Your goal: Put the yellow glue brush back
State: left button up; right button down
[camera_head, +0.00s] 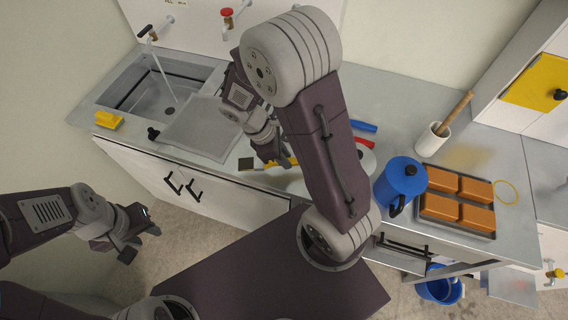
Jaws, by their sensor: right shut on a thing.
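The yellow glue brush (285,162) lies low over the counter in the middle of the head view, its dark head pointing left. My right gripper (272,156) is shut on it, and the fingers hide part of the handle. I cannot tell whether the brush touches the counter. My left gripper (143,244) is empty and open at the lower left, in front of the cabinet and away from the counter.
A sink (150,95) with running water is at the upper left, a yellow sponge (109,120) beside it. A blue pot (400,180), a white holder (432,139) with a wooden handle and a tray of orange blocks (455,226) stand right. My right arm hides the middle counter.

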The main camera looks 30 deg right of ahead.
jog(key=shift+d+f, duration=0.15)
jog(key=shift+f, duration=0.15)
notch_tip(320, 180, down, 3)
jog(key=shift+s+b, duration=0.15)
jog(key=shift+b, duration=0.2)
jog(key=shift+w+f, duration=0.2)
jog(key=shift+f, duration=0.1)
jog(key=shift+s, duration=0.1)
jog(key=shift+f, duration=0.15)
jog(key=c, duration=1.4)
grip_release()
jog(key=shift+o, duration=0.7)
